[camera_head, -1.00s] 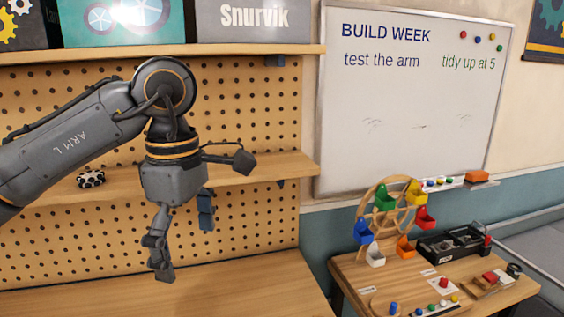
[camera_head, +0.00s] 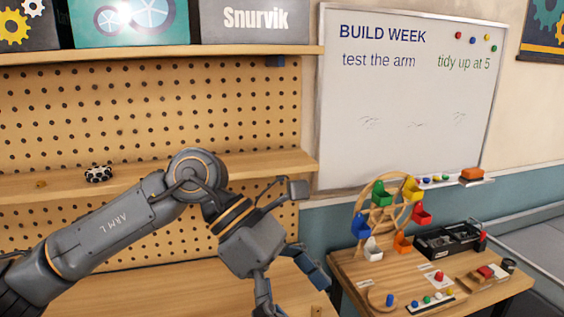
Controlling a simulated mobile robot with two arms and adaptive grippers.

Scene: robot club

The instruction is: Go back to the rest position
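My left gripper (camera_head: 294,297) is in the lower middle of the head view, in front of the wooden bench. Its arm comes in from the left edge and bends at a round joint. Its fingers point down and to the right and are spread apart. I see nothing between them. My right gripper is not in view.
A side table (camera_head: 345,268) at the right holds a wooden wheel (camera_head: 361,207) with coloured buckets, a black box (camera_head: 450,240) and small coloured pegs. A shelf (camera_head: 60,186) with a black-and-white wheel (camera_head: 98,174) runs behind my arm. The bench (camera_head: 170,290) looks bare where visible.

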